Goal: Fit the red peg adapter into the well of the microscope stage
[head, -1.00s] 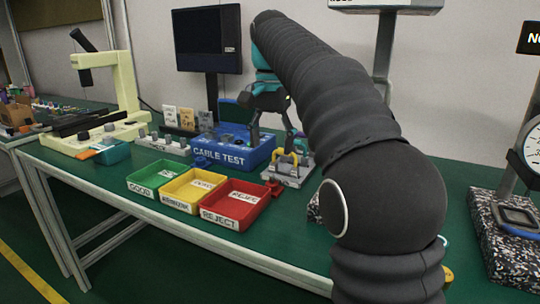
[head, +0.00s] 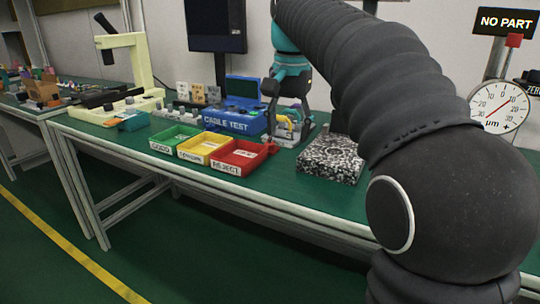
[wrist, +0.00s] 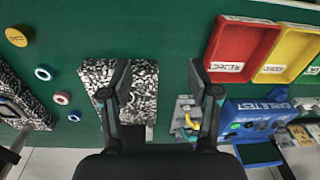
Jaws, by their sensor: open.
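The cream microscope (head: 125,62) stands at the back left of the green bench in the head view, its stage too small to make out a well. A small red piece (head: 271,148) shows by the right corner of the red REJECT tray; I cannot tell whether it is the red peg adapter. My gripper (head: 287,105) is over the bench by the grey fixture, well right of the microscope.
Green, yellow and red trays (head: 218,168) line the front edge. The blue CABLE TEST box (head: 232,121) and a grey fixture (head: 287,140) with a yellow part stand behind. A speckled block (head: 330,160) and a dial gauge (head: 498,107) are to the right. Small rings (wrist: 62,98) lie in the wrist view.

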